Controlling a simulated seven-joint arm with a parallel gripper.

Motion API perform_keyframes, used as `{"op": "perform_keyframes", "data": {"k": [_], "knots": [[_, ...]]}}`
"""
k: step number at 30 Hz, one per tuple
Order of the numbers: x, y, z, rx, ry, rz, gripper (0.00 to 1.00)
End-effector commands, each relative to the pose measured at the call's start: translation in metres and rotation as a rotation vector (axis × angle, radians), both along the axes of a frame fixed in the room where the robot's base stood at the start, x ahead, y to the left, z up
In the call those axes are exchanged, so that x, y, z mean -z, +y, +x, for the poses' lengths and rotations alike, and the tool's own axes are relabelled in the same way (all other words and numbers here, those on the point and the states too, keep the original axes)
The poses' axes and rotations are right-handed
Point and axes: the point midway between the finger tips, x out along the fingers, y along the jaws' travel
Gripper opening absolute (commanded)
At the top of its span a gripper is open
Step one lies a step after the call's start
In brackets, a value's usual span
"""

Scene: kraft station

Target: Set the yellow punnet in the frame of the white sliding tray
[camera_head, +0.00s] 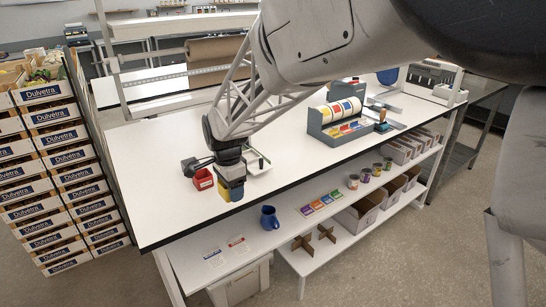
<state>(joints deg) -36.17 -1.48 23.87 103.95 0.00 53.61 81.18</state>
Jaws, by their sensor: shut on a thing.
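My gripper (230,175) points down over the front left part of the white table and is shut on the yellow punnet (237,192). The punnet shows just below the jaws, near the table's front edge; its far side is hidden by the gripper. I cannot see into the frame.
A red punnet (203,180) stands left of my gripper, with a dark grey object (190,165) behind it. A grey-blue rack (340,127) with coloured cards stands to the right. A blue jug (269,217) stands on the lower shelf. The table's left part is clear.

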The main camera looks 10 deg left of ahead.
Motion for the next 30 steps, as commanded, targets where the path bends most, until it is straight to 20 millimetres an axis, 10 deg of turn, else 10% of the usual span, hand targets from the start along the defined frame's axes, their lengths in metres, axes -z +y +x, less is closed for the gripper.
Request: {"op": "perform_keyframes", "data": {"k": [30], "knots": [[-0.034, 0.017, 0.237, 0.000, 0.000, 0.000, 0.39]]}}
